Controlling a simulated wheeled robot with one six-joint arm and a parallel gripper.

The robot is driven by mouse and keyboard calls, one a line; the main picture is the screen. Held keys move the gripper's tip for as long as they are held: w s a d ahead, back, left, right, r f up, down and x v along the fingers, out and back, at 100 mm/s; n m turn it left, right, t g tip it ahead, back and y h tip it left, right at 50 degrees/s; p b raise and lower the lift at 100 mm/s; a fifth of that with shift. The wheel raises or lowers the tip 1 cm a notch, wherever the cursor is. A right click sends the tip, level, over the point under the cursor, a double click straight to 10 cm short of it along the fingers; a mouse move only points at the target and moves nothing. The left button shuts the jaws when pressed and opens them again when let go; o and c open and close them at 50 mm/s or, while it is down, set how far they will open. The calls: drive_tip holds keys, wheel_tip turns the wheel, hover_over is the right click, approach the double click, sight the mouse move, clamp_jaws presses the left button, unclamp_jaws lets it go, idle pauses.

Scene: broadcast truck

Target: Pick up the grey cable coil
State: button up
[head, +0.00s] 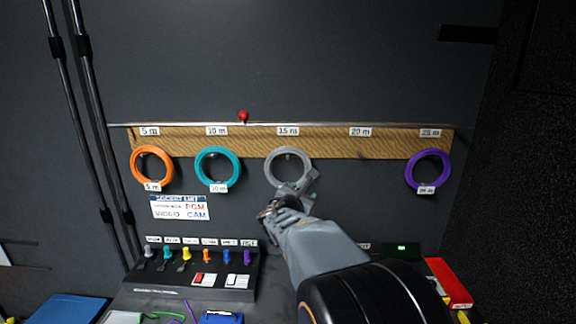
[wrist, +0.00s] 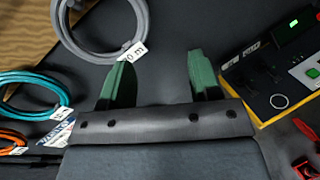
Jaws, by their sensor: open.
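The grey cable coil (head: 270,158) hangs on the wooden peg board under the "15 m" label in the head view. It also shows at the upper left of the wrist view (wrist: 143,22), with a white tag at its lower edge that partly reads "0 m". My gripper (head: 294,190) is in front of the coil's lower right part and hides some of it. In the wrist view my gripper's two green fingers (wrist: 158,75) are spread apart with nothing between them. The coil lies beyond the left finger, apart from it as far as I can tell.
Orange (head: 134,165), teal (head: 199,165) and purple (head: 409,170) coils hang on the same board (head: 330,146). The place under "20 m" is empty. A switch panel (head: 190,290) with coloured knobs stands below left. A red item (head: 449,283) lies at the lower right.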

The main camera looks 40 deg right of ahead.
sight(307, 165)
drive_tip(key=w+d+n+t+p, duration=0.1)
drive_tip(key=w+d+n, duration=0.1)
drive_tip(key=w+d, duration=0.1)
drive_tip(key=w+d+r+n+t+p, duration=0.1)
drive_tip(key=w+d+n, duration=0.1)
drive_tip(key=w+d, duration=0.1)
drive_tip(key=w+d+r+n+p, duration=0.1)
drive_tip(key=w+d+n, duration=0.2)
drive_tip(key=shift+w+r+t, duration=0.1)
drive_tip(key=shift+w+t, duration=0.15)
drive_tip(key=shift+t, duration=0.15)
drive_tip(key=shift+w+d+r+p, duration=0.15)
drive_tip(key=shift+w+d+p, duration=0.25)
drive_tip(key=shift+p, duration=0.3)
drive_tip(key=shift+f+p+x, duration=0.2)
drive_tip(key=shift+p+x, duration=0.8)
drive_tip(key=shift+x, duration=1)
drive_tip(key=shift+c, duration=0.2)
clamp_jaws()
drive_tip(key=shift+r, duration=0.15)
